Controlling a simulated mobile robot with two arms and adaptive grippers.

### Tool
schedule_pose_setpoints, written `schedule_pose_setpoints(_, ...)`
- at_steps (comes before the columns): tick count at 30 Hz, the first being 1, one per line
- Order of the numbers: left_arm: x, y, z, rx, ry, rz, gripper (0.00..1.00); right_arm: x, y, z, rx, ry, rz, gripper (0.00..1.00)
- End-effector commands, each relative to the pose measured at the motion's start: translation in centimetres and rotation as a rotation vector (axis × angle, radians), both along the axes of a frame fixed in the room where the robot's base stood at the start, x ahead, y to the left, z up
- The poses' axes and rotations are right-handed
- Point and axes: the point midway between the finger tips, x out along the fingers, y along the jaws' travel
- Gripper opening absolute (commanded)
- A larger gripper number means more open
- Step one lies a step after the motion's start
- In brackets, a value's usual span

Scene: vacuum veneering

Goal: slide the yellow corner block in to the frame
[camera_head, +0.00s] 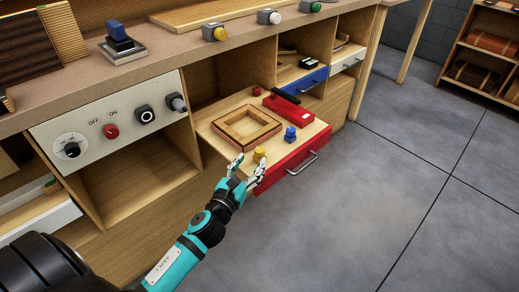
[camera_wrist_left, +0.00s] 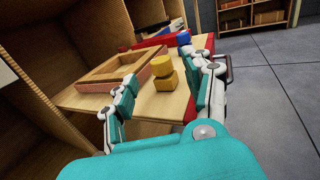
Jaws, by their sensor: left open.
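The yellow corner block (camera_head: 259,154) stands on the pulled-out drawer board (camera_head: 287,146), near its front left edge. In the left wrist view the yellow block (camera_wrist_left: 163,74) is a stubby piece with a rounded top on a wider base. The square wooden frame (camera_head: 268,132) lies flat behind it, apart from it; it also shows in the left wrist view (camera_wrist_left: 101,75). My left gripper (camera_head: 247,172) is open and empty, its fingers on either side of the yellow block, which sits a little beyond the tips. My right gripper is not in view.
A blue block (camera_head: 290,134) stands to the right of the yellow one, with a red box (camera_head: 289,110) behind it. A small red piece (camera_head: 257,91) lies at the back. The drawer has a red front with a metal handle (camera_head: 303,164). Cabinet walls flank the left side.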

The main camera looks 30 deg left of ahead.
Motion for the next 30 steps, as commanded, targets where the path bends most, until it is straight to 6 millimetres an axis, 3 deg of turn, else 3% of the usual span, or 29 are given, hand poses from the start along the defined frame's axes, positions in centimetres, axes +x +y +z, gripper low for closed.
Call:
schedule_pose_setpoints(3, 2.6, 0.2, 0.0, -0.001, -0.002, 0.001, 0.52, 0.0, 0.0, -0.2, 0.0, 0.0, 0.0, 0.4)
schedule_pose_setpoints(9, 5.5, 0.3, 0.0, -0.001, -0.001, 0.0, 0.52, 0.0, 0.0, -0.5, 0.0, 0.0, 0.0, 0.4)
schedule_pose_setpoints(22, 6.6, 0.3, 0.0, -0.002, 0.001, 0.001, 0.52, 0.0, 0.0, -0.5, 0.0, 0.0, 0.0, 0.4)
schedule_pose_setpoints(30, 6.6, 0.3, 0.0, -0.002, 0.001, 0.001, 0.19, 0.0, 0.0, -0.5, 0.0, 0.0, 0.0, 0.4)
